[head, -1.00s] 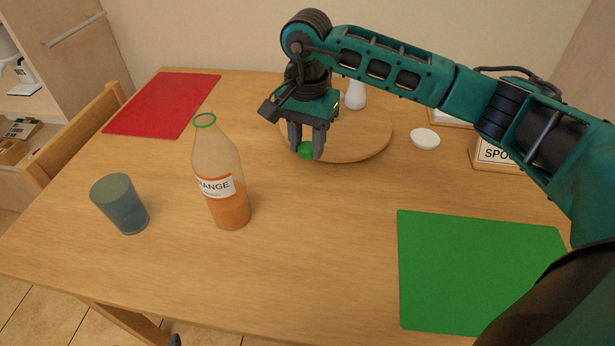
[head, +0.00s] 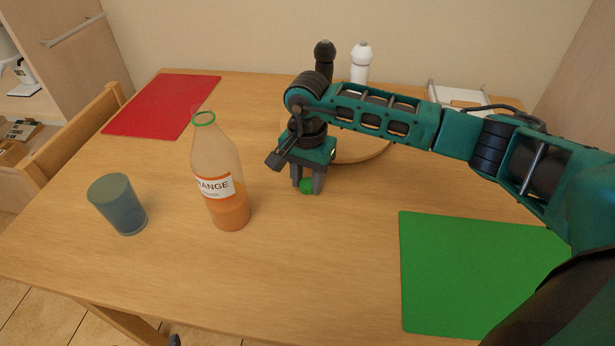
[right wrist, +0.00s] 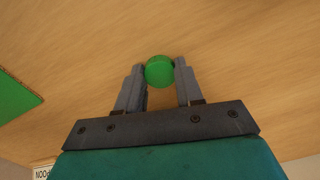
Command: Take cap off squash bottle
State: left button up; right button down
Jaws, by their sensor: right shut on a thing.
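The squash bottle (head: 217,175) stands upright on the table in the head view, with orange liquid low in it and a white label. Its mouth shows a green ring and no cap on it. My right gripper (head: 307,188) is shut on the green cap (head: 307,186), to the right of the bottle and apart from it. In the right wrist view the round green cap (right wrist: 159,70) sits between the two fingertips, over or on bare table; I cannot tell whether it touches the wood. My left gripper is not in view.
A blue cup (head: 118,205) stands left of the bottle. A red mat (head: 163,104) lies at the back left, a green mat (head: 480,270) at the front right. A round board (head: 362,150) and black and white mills (head: 361,63) are behind my right arm. The table's front middle is clear.

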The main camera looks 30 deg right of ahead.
aim_at(308, 184)
jog(key=c, duration=0.7)
grip_release()
jog(key=shift+f, duration=0.1)
jog(key=shift+c, duration=0.2)
notch_tip(308, 184, up, 12)
jog(key=p, duration=0.1)
jog(key=shift+s, duration=0.1)
